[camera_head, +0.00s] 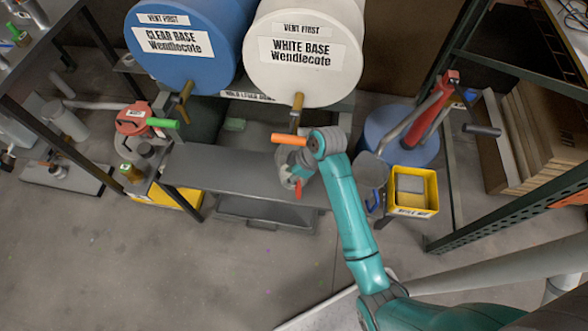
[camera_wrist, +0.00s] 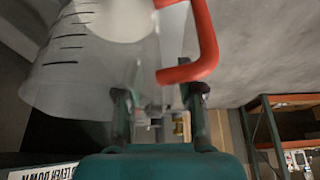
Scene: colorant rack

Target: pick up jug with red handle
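The jug (camera_wrist: 85,75) is pale and translucent with dark measuring marks. It fills the left and top of the wrist view, close in front of my gripper (camera_wrist: 160,100). Its red handle (camera_wrist: 206,45) loops down at the upper right, with its lower bar by the right fingertip. The two fingers stand apart; I cannot tell whether they touch the jug. In the head view my gripper (camera_head: 300,172) is low over the grey shelf, below the white drum.
Blue (camera_head: 184,45) and white (camera_head: 304,57) drums lie above the shelf (camera_head: 225,173). A green tap lever (camera_head: 163,123) and an orange one (camera_head: 289,138) stick out there. A yellow container (camera_head: 416,185) stands right. A green rack post (camera_head: 448,190) rises beyond. Floor in front is clear.

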